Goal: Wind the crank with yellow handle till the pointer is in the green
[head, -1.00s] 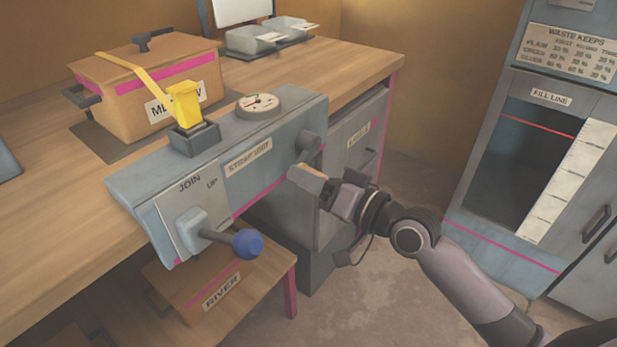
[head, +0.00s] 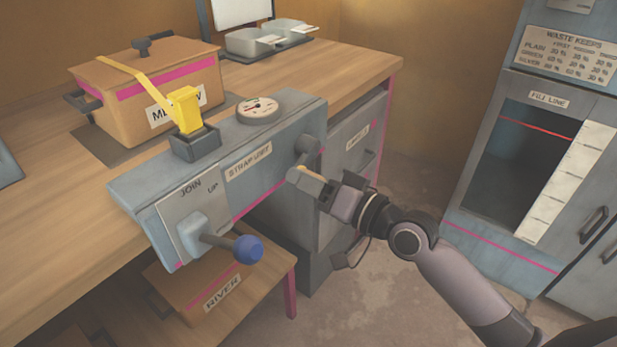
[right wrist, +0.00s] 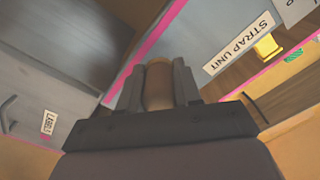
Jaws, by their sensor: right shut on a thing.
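The strap unit (head: 222,150) is a grey-blue housing on the bench edge. A round white gauge (head: 258,106) sits on its top; its pointer is too small to read against the coloured marks. The crank (head: 308,147) is on the housing's right end, its grey hub showing. My right gripper (head: 310,183) is just below the hub, shut on the crank handle. My left gripper is not in view.
A yellow strap runs from a yellow block (head: 186,110) over a lidded box (head: 140,104). A blue-knobbed lever (head: 248,249) sticks out at the housing's front left. A cabinet (head: 470,245) stands at the right. The floor between is clear.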

